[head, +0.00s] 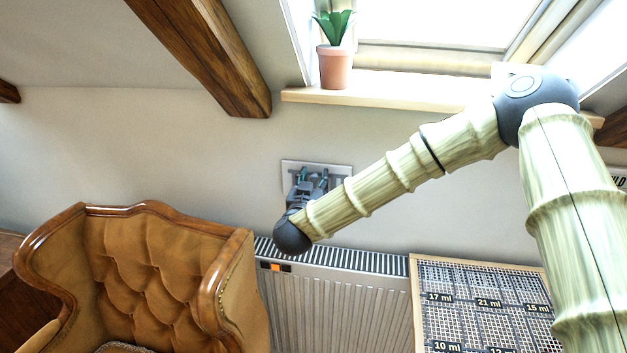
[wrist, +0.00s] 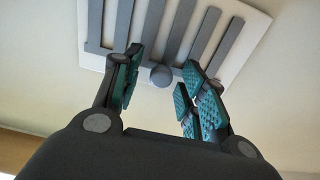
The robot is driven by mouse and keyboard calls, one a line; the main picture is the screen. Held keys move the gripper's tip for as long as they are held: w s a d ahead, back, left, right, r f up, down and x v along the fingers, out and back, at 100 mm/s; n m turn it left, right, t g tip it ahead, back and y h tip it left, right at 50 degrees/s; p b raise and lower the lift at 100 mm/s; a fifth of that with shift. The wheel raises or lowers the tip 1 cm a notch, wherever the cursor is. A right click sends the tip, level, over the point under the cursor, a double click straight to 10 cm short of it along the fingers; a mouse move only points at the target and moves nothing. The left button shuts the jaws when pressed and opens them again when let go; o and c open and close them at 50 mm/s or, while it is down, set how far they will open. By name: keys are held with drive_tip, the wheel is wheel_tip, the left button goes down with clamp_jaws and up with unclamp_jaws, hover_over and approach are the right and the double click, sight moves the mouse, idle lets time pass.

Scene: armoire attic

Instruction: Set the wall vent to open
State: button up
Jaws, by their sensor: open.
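The wall vent (head: 343,171) is a pale plate on the wall above the radiator, partly hidden behind my gripper in the head view. In the wrist view the vent (wrist: 240,48) shows grey slats and a round grey knob (wrist: 162,76) at its lower edge. My gripper (head: 314,178) is in front of the vent. In the wrist view my gripper (wrist: 158,88) is open, its teal finger pads on either side of the knob in the picture. I cannot tell whether the fingers touch the vent. Nothing is held.
A radiator (head: 340,290) stands below the vent. A tufted armchair (head: 150,270) is at the left, and a grid-topped board (head: 485,300) at the right. A windowsill (head: 400,101) with a potted plant (head: 335,65) juts out above. Bare wall lies left of the vent.

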drive_tip(key=shift+c, duration=0.2)
clamp_jaws()
drive_tip(key=shift+a, duration=0.1)
drive_tip(key=shift+w+a, duration=0.15)
drive_tip(key=shift+a, duration=0.6)
drive_tip(key=shift+o, duration=0.2)
unclamp_jaws()
drive_tip(key=shift+a, duration=0.15)
